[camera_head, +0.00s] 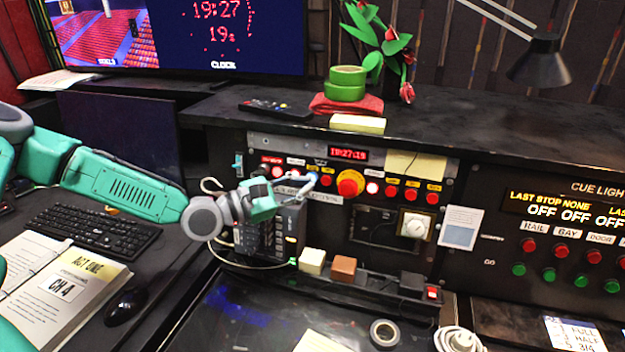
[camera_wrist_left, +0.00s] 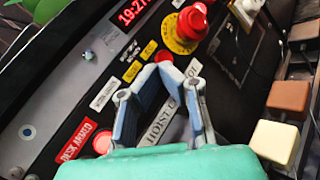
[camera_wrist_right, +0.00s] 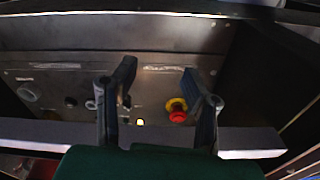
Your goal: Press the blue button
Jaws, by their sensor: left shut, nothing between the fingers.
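The control panel (camera_head: 268,149) carries a row of red and white buttons around a large red mushroom button with a yellow collar (camera_head: 350,184). A small pale blue spot (camera_head: 313,177), which may be the blue button, shows at the tip of my left gripper (camera_head: 308,183). I cannot tell whether they touch. My left gripper is shut and empty, close to the panel left of the mushroom button. In the left wrist view its fingertips (camera_wrist_left: 170,70) cover part of the panel, and no blue button is clear there. My right gripper (camera_wrist_right: 160,78) is open and empty, facing a metal panel.
A cream block (camera_head: 312,261) and a brown block (camera_head: 343,267) sit on the ledge below the panel. A keyboard (camera_head: 92,227) and an open binder (camera_head: 60,283) lie at left. Green tape rolls (camera_head: 346,84) sit on the shelf above. A cable loops beside the left gripper.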

